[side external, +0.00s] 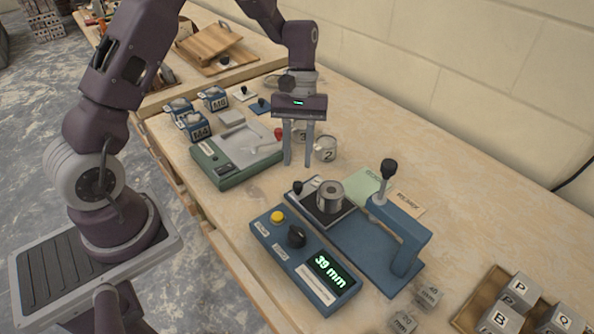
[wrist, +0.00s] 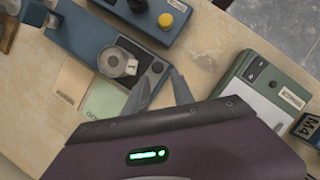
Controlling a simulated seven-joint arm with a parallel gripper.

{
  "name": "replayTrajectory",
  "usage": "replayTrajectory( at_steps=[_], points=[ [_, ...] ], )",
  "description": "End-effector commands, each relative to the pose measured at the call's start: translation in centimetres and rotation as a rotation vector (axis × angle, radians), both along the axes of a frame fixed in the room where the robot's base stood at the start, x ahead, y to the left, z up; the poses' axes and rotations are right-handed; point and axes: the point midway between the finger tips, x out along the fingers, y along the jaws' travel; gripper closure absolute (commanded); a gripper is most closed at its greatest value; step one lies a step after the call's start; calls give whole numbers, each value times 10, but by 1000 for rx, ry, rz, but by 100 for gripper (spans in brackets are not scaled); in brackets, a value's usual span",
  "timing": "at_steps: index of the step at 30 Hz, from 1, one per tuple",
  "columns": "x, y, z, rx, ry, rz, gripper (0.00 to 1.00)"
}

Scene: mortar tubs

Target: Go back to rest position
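My gripper (side external: 298,164) hangs over the bench in the side external view, fingers pointing down. A gap shows between the two fingers and nothing is held. It is between the green device (side external: 237,155) and the blue device (side external: 345,235), above the bench. In the wrist view the two fingers of my gripper (wrist: 163,72) also stand apart and empty. A metal tub (side external: 330,195) sits on the black plate of the blue device; it also shows in the wrist view (wrist: 117,63). Metal tubs marked 2 (side external: 325,149) and 3 (side external: 301,136) stand behind my gripper.
A blue control box (side external: 305,262) reads 39 mm. Blue boxes, one marked M4 (side external: 195,127), stand at the left. A wooden tray (side external: 470,316) with lettered cubes is at the front right. The wall runs behind the bench. Bench space right of the tubs is clear.

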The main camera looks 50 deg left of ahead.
Motion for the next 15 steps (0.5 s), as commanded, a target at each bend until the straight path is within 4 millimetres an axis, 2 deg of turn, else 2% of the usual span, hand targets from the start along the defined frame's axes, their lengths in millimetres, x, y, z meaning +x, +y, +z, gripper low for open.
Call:
replayTrajectory(
  at_steps=[4, 13, 15],
  points=[
    [5, 5, 15, 1, -2, 0, 70],
    [5, 5, 19, 1, -4, -2, 70],
    [2, 2, 33, 8, -36, -26, 70]
  ],
)
